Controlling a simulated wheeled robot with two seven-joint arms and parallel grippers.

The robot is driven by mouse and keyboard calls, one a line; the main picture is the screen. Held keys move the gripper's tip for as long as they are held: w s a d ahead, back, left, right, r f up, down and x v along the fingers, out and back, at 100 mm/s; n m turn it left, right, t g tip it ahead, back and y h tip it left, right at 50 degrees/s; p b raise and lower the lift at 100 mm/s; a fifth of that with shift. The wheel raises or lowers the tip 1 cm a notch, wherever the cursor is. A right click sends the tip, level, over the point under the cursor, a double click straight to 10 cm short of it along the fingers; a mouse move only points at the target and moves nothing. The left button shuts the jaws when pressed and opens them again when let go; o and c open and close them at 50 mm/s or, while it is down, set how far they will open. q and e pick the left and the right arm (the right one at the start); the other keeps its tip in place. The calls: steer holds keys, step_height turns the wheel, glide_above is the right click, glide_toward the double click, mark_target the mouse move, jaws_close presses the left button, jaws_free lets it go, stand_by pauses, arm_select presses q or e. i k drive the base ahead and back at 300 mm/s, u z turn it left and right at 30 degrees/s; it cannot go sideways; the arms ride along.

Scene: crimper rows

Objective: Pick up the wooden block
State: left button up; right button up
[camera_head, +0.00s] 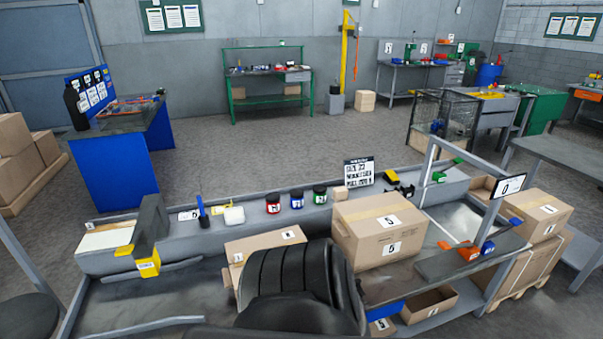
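A small tan block (340,193), which looks like the wooden block, sits on the grey bench ledge (262,210). It is just right of a jar with a green band (320,195) and in front of a black sign with white writing (358,172). Its top and front show, and nothing covers it. Neither of my grippers is in view, and nothing is seen touching the block.
A large cardboard box (378,230) stands in front of the block to the right. A red-banded jar (272,204) and a blue-banded jar (297,199) stand left of the block.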

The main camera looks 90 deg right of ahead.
mark_target(340, 194)
steer(key=k, duration=1.4)
steer(key=z, duration=1.4)
